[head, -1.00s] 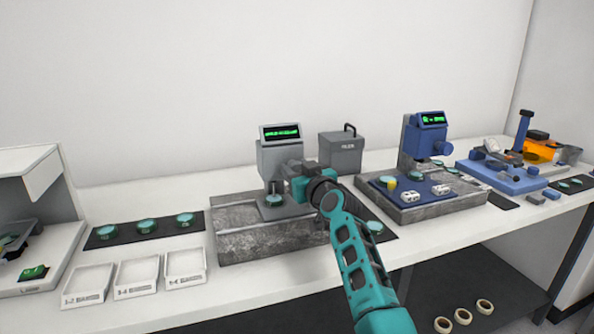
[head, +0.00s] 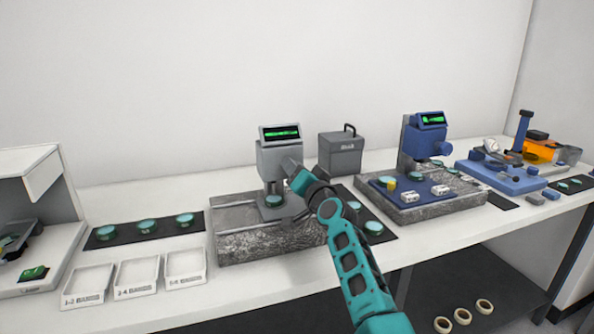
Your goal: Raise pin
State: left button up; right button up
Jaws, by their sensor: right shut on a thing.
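The grey gauge instrument (head: 281,155) stands on a granite block (head: 255,240) at the middle of the bench. A slim pin (head: 272,187) shows below its head, above a round teal-rimmed disc (head: 274,201). I cannot tell whether pin and disc touch. My right gripper (head: 292,171) is at the right side of the instrument head, shut on a part there. Its fingers and wrist hide that part. My left gripper is not in view.
A blue instrument (head: 417,140) on another granite block stands to the right. A grey box (head: 341,154) is behind my arm. Discs on a dark mat (head: 105,240) and three white trays (head: 87,283) are to the left. Discs also lie right of my wrist.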

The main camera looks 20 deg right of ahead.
jog(key=m, duration=0.6)
jog(key=shift+t+h+p, duration=0.3)
jog(key=shift+p, duration=0.1)
pick_arm(q)
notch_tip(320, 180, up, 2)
jog(key=shift+p, duration=0.6)
pick_arm(e)
jog(key=m+h, duration=0.1)
jog(key=m, duration=0.5)
jog(key=shift+m, duration=0.4)
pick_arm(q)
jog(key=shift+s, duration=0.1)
pick_arm(e)
jog(key=shift+m, duration=0.3)
jog(key=o, duration=1)
jog(key=shift+o, duration=0.2)
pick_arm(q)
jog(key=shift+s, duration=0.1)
pick_arm(e)
jog(key=shift+s+f, duration=0.15)
